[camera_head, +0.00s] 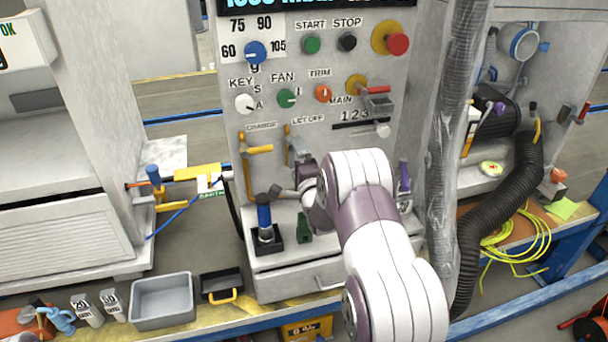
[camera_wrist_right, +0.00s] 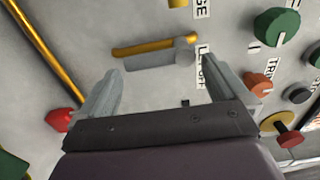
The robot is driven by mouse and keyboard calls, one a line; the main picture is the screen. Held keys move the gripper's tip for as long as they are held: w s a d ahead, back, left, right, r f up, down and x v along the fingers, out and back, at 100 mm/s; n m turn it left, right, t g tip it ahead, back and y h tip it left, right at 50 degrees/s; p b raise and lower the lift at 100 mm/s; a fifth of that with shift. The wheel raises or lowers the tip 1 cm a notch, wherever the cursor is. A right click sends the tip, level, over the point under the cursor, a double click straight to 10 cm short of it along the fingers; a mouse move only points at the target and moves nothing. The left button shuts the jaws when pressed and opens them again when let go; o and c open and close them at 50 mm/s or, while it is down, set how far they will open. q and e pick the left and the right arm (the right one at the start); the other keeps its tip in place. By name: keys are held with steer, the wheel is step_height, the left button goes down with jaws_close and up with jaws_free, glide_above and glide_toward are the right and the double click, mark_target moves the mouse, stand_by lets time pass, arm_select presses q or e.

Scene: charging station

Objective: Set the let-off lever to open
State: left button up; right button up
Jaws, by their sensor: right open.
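The let-off lever (camera_head: 287,138) is on the front panel, below the LET OFF label, partly hidden by my right gripper in the head view. In the right wrist view the lever (camera_wrist_right: 150,50) shows a grey arm with a round hub beside a yellow bar. My right gripper (camera_head: 292,172) is close in front of the panel. In the wrist view its two grey fingers (camera_wrist_right: 162,90) are spread apart with nothing between them. The lever lies just past the fingertips and looks apart from them. The LET OFF label (camera_wrist_right: 203,65) shows beside the hub. My left gripper is not in view.
The yellow charge lever (camera_head: 256,149) is just left of the let-off lever. Knobs, including a green one (camera_head: 287,97), sit above. A blue-handled lever (camera_head: 264,215) stands on the ledge below. A black corrugated hose (camera_head: 497,200) is at the right.

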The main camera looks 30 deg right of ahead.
steer(key=v, duration=0.7)
steer(key=shift+a, duration=0.1)
steer(key=s+a+f+n+g+y, duration=0.3)
steer(key=s+a+f+n+g, duration=0.2)
steer(key=s+a+n+g, duration=0.4)
steer(key=s+a+n+g+y, duration=0.1)
steer(key=s+a+n+g, duration=0.55)
steer(key=s+n, duration=0.5)
steer(key=s+a+r+p, duration=0.1)
steer(key=s+r+p, duration=0.4)
steer(key=r+p, duration=0.6)
steer(key=shift+g+p, duration=0.35)
steer(key=shift+p, duration=0.15)
